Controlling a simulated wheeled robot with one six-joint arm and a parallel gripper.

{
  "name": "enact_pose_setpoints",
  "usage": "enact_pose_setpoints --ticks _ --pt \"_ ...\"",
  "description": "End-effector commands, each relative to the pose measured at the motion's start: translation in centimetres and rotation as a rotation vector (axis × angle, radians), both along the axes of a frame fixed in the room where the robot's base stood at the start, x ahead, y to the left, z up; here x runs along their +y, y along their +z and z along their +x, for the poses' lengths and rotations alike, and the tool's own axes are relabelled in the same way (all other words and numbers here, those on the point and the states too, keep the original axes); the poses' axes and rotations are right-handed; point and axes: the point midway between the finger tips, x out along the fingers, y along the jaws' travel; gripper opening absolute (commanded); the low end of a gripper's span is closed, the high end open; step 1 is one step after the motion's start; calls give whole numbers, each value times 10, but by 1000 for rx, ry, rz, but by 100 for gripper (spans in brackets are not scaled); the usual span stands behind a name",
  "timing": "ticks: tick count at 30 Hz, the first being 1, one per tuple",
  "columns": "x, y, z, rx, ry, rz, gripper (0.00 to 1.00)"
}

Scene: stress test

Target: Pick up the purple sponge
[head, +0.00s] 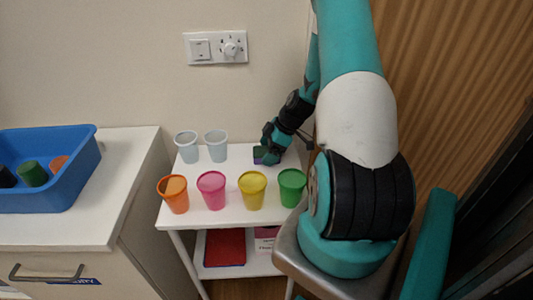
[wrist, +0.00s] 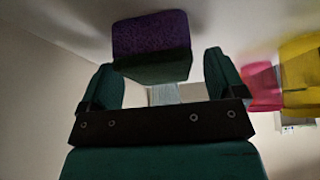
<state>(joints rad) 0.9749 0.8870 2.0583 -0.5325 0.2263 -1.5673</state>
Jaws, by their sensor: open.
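The purple sponge (wrist: 151,35) shows in the wrist view as a block with a purple face and a dark green face. It lies just beyond the fingertips, roughly centred between them. In the head view the sponge (head: 258,155) sits on the white table at the lower left of my gripper (head: 268,153), partly hidden by it. In the wrist view my gripper (wrist: 165,82) is open, with one finger on each side of the sponge's lower edge. I cannot tell whether either finger touches it.
Two pale cups, (head: 187,147) and (head: 216,146), stand left of the sponge. Orange (head: 173,195), pink (head: 212,191), yellow (head: 252,191) and green (head: 291,188) cups line the front of the white table (head: 232,219). A blue bin (head: 80,165) stands on the left cabinet.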

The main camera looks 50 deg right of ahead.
Motion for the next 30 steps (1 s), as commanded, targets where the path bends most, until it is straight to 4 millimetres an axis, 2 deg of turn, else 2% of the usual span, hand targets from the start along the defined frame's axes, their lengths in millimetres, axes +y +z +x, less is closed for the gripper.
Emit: enact_pose_setpoints --ticks 3,10,15,17,19,20,26,30 --pt "3 -8 3 0 0 0 88" --pt "3 -9 4 0 0 -1 86" --pt "3 -8 4 0 0 -1 47" --pt "3 -8 4 0 0 -1 36" --pt "3 -8 4 -1 -1 -1 36" --pt "3 -8 4 -1 -1 -1 32" --pt "3 -7 4 -1 -1 -1 32" --pt "2 1 4 -3 0 -3 32"
